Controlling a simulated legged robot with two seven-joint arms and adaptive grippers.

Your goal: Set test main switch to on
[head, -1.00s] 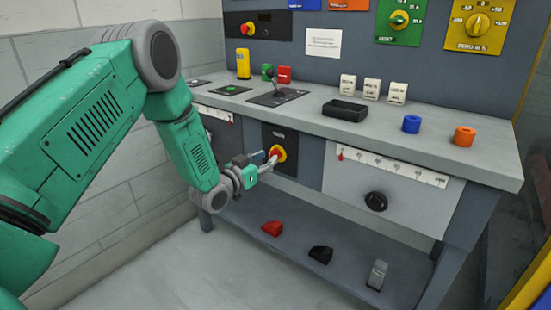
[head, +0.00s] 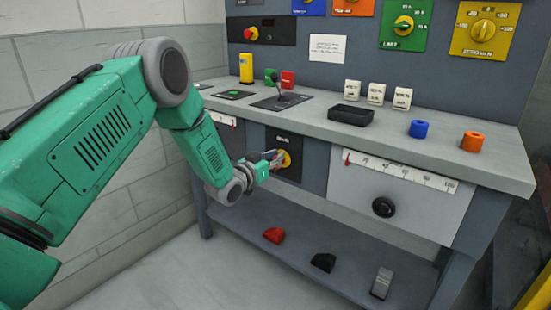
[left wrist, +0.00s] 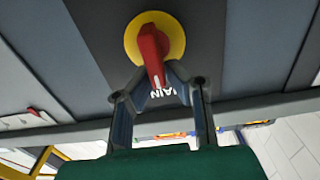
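The main switch (head: 286,159) is a red handle on a yellow disc, set in a dark panel under the bench top. In the left wrist view its red handle (left wrist: 152,48) points down the picture, slightly right, towards white lettering that is partly hidden. My left gripper (head: 272,158) is at the switch. In the left wrist view its two fingertips (left wrist: 160,76) lie on either side of the handle's free end and appear to touch it. In the head view the gripper hides part of the handle. My right gripper is not in view.
The bench top (head: 310,125) above carries a lever (head: 279,92), a black tray (head: 349,115) and blue and orange rings. A black knob (head: 383,207) and a scale are right of the switch. A lower shelf (head: 330,240) holds several small parts.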

